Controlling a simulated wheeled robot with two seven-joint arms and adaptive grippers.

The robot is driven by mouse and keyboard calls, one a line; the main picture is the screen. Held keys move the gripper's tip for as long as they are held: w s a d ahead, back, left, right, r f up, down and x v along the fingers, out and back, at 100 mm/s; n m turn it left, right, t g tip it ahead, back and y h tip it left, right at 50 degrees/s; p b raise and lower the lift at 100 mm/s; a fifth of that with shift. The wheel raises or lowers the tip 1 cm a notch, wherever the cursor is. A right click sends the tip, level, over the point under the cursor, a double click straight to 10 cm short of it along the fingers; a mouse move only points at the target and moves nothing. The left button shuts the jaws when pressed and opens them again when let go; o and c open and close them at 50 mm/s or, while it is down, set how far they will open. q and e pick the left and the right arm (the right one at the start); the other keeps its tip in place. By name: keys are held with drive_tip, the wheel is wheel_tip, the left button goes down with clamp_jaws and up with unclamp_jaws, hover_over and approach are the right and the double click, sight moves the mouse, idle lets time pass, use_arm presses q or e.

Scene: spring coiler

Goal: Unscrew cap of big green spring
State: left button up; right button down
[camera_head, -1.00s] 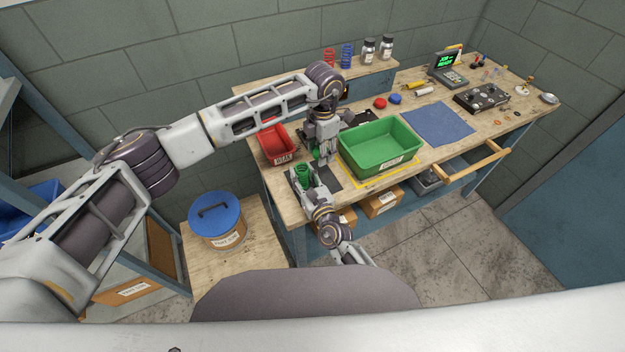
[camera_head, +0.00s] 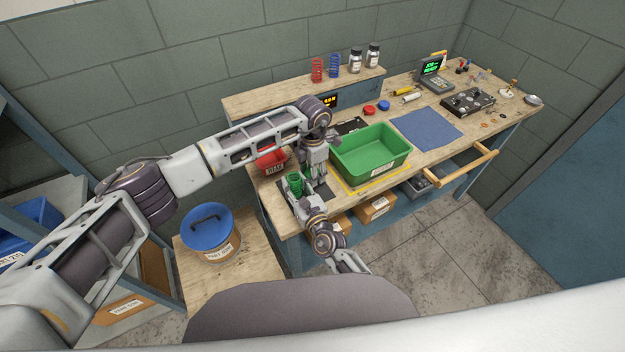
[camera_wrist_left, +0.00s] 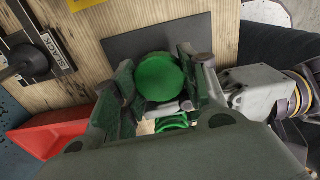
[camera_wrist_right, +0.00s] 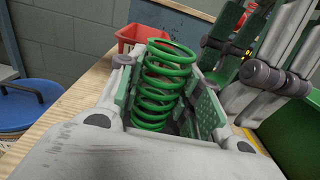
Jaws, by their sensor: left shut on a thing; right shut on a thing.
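The big green spring (camera_head: 295,184) stands at the left front of the workbench. My right gripper (camera_head: 300,191) is shut on it; in the right wrist view the spring (camera_wrist_right: 165,85) sits upright between the finger pads, its top coil open and bare. My left gripper (camera_head: 315,168) is beside the spring. In the left wrist view a round green cap (camera_wrist_left: 160,77) lies between its fingers, which are shut on it. Green coils of the spring (camera_wrist_left: 173,122) show apart from the cap. In the head view the cap is mostly hidden by the gripper.
A green bin (camera_head: 405,158) stands right of my grippers, and a small red bin (camera_head: 273,168) behind them. A blue mat (camera_head: 427,129) lies farther right. Red and blue springs (camera_head: 326,68) and two jars stand on the back shelf. A blue-lidded bucket (camera_head: 210,228) is at the left.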

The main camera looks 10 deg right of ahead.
use_arm(q)
drive_tip(key=shift+f, duration=0.2)
drive_tip(key=shift+f, duration=1.8)
drive_tip(key=shift+f, duration=0.1)
drive_tip(key=o, duration=1.1)
wheel_tip(320, 180, up, 12)
drive_tip(key=shift+r, duration=0.15)
